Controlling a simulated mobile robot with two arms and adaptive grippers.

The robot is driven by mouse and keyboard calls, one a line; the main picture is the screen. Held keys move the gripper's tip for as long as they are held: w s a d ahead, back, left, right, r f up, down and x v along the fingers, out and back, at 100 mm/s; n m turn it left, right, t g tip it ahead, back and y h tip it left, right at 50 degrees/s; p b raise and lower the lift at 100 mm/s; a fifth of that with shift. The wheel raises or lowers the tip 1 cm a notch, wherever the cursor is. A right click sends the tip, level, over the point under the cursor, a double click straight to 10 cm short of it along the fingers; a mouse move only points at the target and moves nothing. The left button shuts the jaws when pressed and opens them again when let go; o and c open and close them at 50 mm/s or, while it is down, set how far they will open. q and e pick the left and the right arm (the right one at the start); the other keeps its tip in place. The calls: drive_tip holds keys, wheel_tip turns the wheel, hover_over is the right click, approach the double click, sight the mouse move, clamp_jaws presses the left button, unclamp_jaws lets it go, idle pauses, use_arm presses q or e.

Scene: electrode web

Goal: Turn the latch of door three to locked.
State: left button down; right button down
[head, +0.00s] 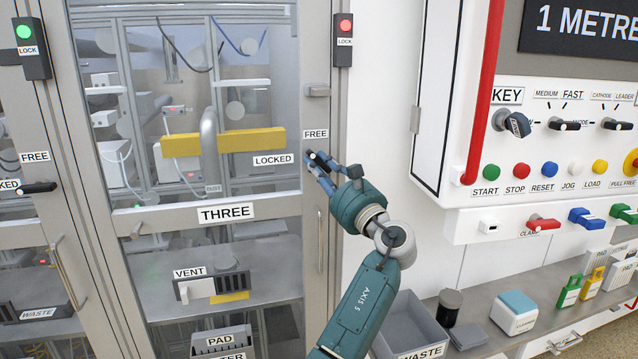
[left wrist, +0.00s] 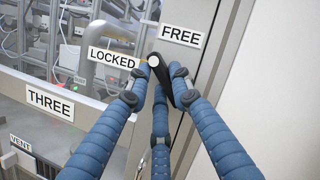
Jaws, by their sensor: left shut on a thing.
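Door three (head: 125,224), a grey framed glass door marked THREE, is closed in the head view. Its latch is a small black lever at the right frame, between the FREE label (head: 315,134) above and the LOCKED label (head: 273,160) to the left. My left gripper (head: 320,160) is at this latch, its blue fingers shut on it. In the left wrist view the black latch (left wrist: 162,75) shows between the fingertips, its pale round end toward LOCKED (left wrist: 111,58), below FREE (left wrist: 181,35). The fingers partly hide the lever, so its exact angle is unclear. My right gripper is out of view.
A lock box (head: 343,38) with a red light is above the latch; the left door's box (head: 31,48) shows green. A vertical door handle (head: 319,240) is below the latch. A white control panel (head: 540,165) and a grey waste bin (head: 412,330) stand to the right.

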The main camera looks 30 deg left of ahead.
use_arm(q)
drive_tip(key=shift+n+g+b, duration=0.4)
drive_tip(key=shift+n+b, duration=0.3)
drive_tip(key=shift+n, duration=0.5)
drive_tip(key=n+g+b, duration=0.1)
drive_tip(key=n, duration=0.2)
drive_tip(key=shift+d+r+h, duration=0.1)
drive_tip(key=shift+r+h, duration=0.05)
drive_tip(key=shift+h, duration=0.25)
drive_tip(key=n+g+h, duration=0.1)
drive_tip(key=n, duration=0.2)
drive_tip(key=shift+w+b, duration=0.1)
drive_tip(key=shift+b, duration=0.25)
drive_tip(key=shift+n, duration=0.8)
drive_tip(key=c, duration=1.6)
unclamp_jaws()
drive_tip(key=shift+o, duration=0.2)
